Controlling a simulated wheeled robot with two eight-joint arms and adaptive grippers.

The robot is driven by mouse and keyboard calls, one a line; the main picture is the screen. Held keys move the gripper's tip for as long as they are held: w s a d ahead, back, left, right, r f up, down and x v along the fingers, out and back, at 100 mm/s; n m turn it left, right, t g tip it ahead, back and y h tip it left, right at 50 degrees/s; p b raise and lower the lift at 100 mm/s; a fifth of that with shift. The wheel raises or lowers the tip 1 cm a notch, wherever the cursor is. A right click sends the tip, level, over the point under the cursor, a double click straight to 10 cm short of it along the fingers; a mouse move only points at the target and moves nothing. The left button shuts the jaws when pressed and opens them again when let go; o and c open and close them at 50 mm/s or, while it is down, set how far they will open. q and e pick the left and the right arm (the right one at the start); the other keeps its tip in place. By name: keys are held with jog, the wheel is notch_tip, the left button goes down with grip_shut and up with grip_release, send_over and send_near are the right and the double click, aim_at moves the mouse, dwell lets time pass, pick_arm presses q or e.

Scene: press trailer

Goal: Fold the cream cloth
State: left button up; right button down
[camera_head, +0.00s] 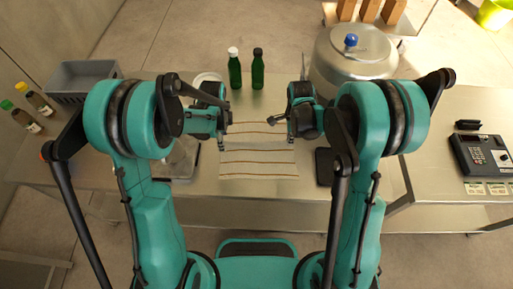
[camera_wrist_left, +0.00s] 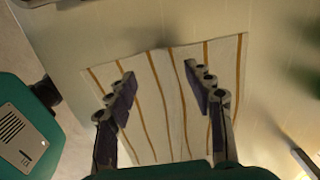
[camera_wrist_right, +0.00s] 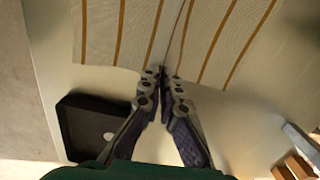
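The cream cloth (camera_head: 258,165) with brown stripes lies spread out on the steel table. A crease runs through its middle, along the stripes, in both wrist views. My left gripper (camera_head: 226,119) is over the cloth's left side; in the left wrist view its fingers (camera_wrist_left: 165,84) are wide apart over the cloth (camera_wrist_left: 160,105), with nothing between them. My right gripper (camera_head: 273,117) is on the right side. In the right wrist view its fingertips (camera_wrist_right: 163,74) are together over the edge of the cloth (camera_wrist_right: 140,35), near the crease. I see no cloth pinched between them.
A black tray (camera_wrist_right: 92,127) sits close to the cloth's right edge. Two green bottles (camera_head: 235,72) stand behind the cloth. A large metal pot (camera_head: 352,55) is at the back right, a grey bin (camera_head: 82,77) at the back left, and a keypad device (camera_head: 482,155) far right.

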jog(key=shift+c, duration=2)
grip_release()
pick_arm(q)
notch_tip(320, 180, up, 4)
jog(key=p, duration=0.3)
jog(key=shift+f, duration=0.2)
pick_arm(e)
notch_tip(320, 180, up, 6)
jog(key=shift+f, duration=0.2)
notch_tip(320, 180, up, 12)
